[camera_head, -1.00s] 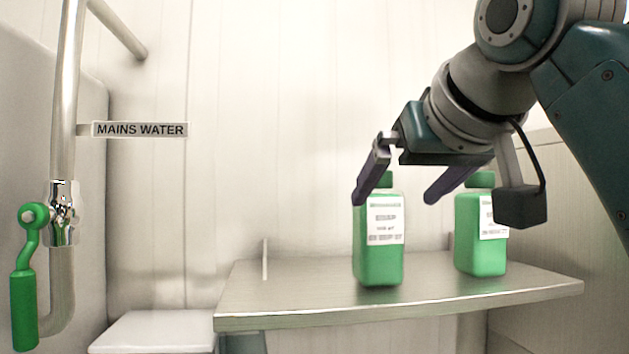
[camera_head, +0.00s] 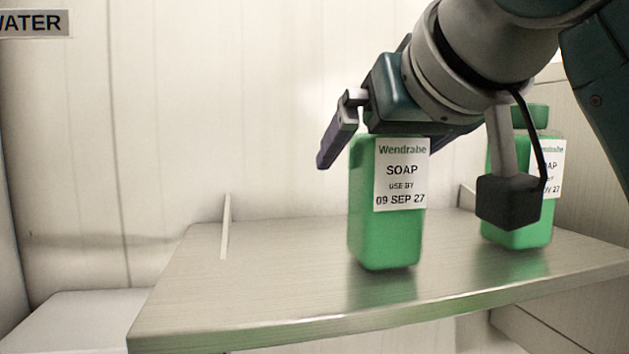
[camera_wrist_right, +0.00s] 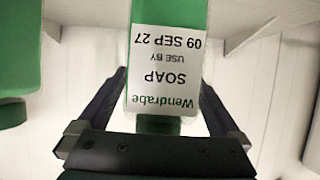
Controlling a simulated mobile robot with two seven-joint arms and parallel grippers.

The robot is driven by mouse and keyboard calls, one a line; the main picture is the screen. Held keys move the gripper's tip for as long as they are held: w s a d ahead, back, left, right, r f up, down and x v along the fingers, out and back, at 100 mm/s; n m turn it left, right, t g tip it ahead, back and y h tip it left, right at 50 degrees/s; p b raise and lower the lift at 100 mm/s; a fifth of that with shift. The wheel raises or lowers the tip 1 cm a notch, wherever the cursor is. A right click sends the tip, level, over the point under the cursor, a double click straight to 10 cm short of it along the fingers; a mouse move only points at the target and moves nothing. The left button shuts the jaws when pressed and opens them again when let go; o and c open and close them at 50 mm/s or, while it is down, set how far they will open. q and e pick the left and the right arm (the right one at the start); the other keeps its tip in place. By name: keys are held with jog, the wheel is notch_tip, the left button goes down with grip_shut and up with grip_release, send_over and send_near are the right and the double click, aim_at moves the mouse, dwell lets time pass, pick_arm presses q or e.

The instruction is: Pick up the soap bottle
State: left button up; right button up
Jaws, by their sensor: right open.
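A green soap bottle (camera_head: 385,235) with a white "Wendrabe SOAP" label dated 09 SEP 27 stands upright on the metal shelf (camera_head: 290,300). My right gripper (camera_head: 382,150) is open at its top, and the gripper body hides its cap in the head view. In the right wrist view, the bottle (camera_wrist_right: 165,115) appears upside down between the two spread fingers (camera_wrist_right: 165,88), with a gap on each side. A second green soap bottle (camera_head: 510,235) stands to the right, partly hidden by my wrist parts. My left gripper is not in view.
A thin upright piece (camera_head: 226,225) stands at the shelf's back left. A pale wall (camera_head: 200,100) is behind, and a "WATER" sign (camera_head: 35,22) hangs at upper left. A white surface (camera_head: 70,325) lies lower left.

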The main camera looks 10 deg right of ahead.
jog(key=shift+w, duration=0.1)
grip_shut()
dwell(0.8)
